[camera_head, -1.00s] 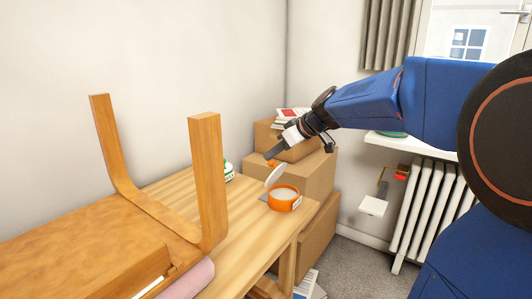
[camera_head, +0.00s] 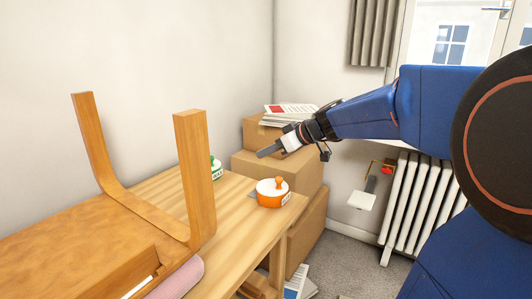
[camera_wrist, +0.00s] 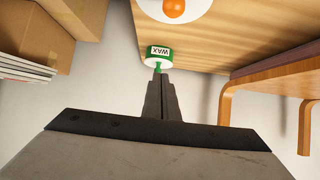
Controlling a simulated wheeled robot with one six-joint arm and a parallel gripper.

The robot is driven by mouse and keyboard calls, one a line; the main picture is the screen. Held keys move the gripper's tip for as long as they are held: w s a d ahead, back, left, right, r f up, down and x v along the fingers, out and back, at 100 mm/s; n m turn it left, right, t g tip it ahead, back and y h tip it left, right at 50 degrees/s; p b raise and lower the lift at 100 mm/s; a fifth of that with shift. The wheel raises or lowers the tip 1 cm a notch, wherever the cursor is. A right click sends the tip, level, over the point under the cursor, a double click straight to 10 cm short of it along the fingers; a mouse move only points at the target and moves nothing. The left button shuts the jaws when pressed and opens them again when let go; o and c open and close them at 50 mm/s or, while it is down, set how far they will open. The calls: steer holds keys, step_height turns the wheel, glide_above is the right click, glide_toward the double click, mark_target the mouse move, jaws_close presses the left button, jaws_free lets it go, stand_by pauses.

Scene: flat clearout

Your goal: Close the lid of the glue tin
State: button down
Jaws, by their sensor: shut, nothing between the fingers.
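The glue tin (camera_head: 270,199) is a round orange tin standing on the wooden table. In the wrist view the lid (camera_wrist: 175,10) shows at the top edge, partly cut off. My gripper (camera_head: 260,154) is shut and empty, above and behind the tin, apart from the lid. In the wrist view its fingers (camera_wrist: 158,88) are together, pointing towards a green and white wax tin.
The wax tin (camera_head: 215,168) stands behind the upturned wooden stool (camera_head: 190,180) on the table (camera_head: 236,225). Cardboard boxes (camera_head: 290,170) with papers (camera_head: 289,114) on top stand beyond the table. A radiator (camera_head: 427,200) is at the right.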

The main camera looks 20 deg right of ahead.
steer(key=shift+r, duration=0.15)
step_height(320, 180, up, 5)
steer(key=s+d+f, duration=0.3)
steer(key=s+d, duration=0.3)
steer(key=s, duration=0.2)
steer(key=s+a+f+m+g+h, duration=0.1)
steer(key=s+a+f+g, duration=0.1)
steer(key=s+a+f, duration=0.4)
steer(key=s+f+m+g+h, duration=0.1)
steer(key=s+f+m+h, duration=0.2)
steer(key=s, duration=0.7)
steer(key=s+f+m+g+h, duration=0.1)
steer(key=s+f+m+h, duration=0.1)
steer(key=s+f, duration=0.6)
steer(key=s+d+m, duration=0.1)
steer(key=s, duration=0.2)
steer(key=shift+h, duration=0.4)
steer(key=shift+w, duration=0.1)
